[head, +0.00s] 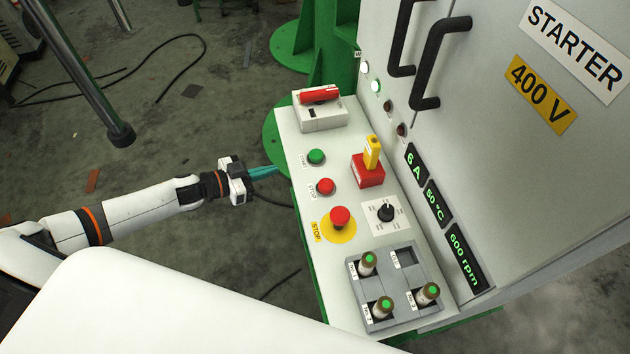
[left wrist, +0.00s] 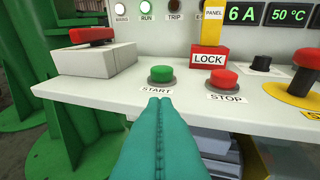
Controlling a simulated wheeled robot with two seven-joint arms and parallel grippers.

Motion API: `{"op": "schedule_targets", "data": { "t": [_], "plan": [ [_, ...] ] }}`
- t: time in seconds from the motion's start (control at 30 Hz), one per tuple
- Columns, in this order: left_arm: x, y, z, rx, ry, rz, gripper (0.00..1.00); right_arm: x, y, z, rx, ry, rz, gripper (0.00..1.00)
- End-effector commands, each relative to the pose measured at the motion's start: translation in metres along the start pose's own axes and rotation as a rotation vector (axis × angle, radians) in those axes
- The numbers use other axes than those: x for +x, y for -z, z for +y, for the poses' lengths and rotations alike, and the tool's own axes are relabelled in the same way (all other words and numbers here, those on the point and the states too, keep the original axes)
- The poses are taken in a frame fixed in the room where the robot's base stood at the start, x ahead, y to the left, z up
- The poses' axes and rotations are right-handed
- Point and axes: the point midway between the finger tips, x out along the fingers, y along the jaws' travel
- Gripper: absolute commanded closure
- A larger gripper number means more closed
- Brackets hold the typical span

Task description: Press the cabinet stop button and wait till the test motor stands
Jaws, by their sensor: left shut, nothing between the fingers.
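The red stop button (head: 325,186) sits on the cabinet's sloped white panel (head: 300,220), below the green start button (head: 316,156). In the left wrist view the red stop button (left wrist: 223,78) is right of the green start button (left wrist: 161,75). My left gripper (head: 275,171) is shut and empty at the panel's left edge. In the left wrist view its teal fingertips (left wrist: 160,102) are together, just in front of the START label. The displays (head: 462,255) read 6 A, 50 °C and 600 rpm. The RUN lamp (left wrist: 146,7) is lit. My right gripper is not in view.
A red mushroom emergency stop (head: 340,217) on a yellow disc, a black knob (head: 386,213) and a red lock block (head: 368,170) with a yellow panel tag share the panel. A red-handled switch box (head: 319,110) stands at its far end. A fuse tray (head: 408,258) is nearest.

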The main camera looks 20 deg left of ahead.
Motion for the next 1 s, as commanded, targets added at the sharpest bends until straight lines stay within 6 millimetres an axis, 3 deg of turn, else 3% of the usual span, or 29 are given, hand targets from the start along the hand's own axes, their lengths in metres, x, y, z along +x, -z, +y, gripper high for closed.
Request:
{"op": "schedule_targets", "data": {
  "t": [0.03,0.1,0.23,0.67,0.83,1.0],
  "plan": [
    [-0.004,-0.02,-0.01,0.009,0.076,-0.021,1.0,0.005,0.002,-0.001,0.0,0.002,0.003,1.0],
    [-0.011,-0.041,-0.026,-0.001,0.164,-0.038,1.0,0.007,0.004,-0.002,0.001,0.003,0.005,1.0],
    [-0.019,-0.061,-0.044,-0.021,0.256,-0.048,1.0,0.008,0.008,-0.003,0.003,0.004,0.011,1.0],
    [-0.02,-0.066,-0.049,-0.028,0.276,-0.05,1.0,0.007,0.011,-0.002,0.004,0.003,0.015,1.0],
    [-0.003,-0.068,-0.053,-0.027,0.275,-0.053,1.0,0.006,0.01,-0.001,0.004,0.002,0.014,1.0],
    [0.031,-0.072,-0.063,-0.027,0.277,-0.055,1.0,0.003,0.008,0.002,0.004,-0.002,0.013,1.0]
  ]
}}
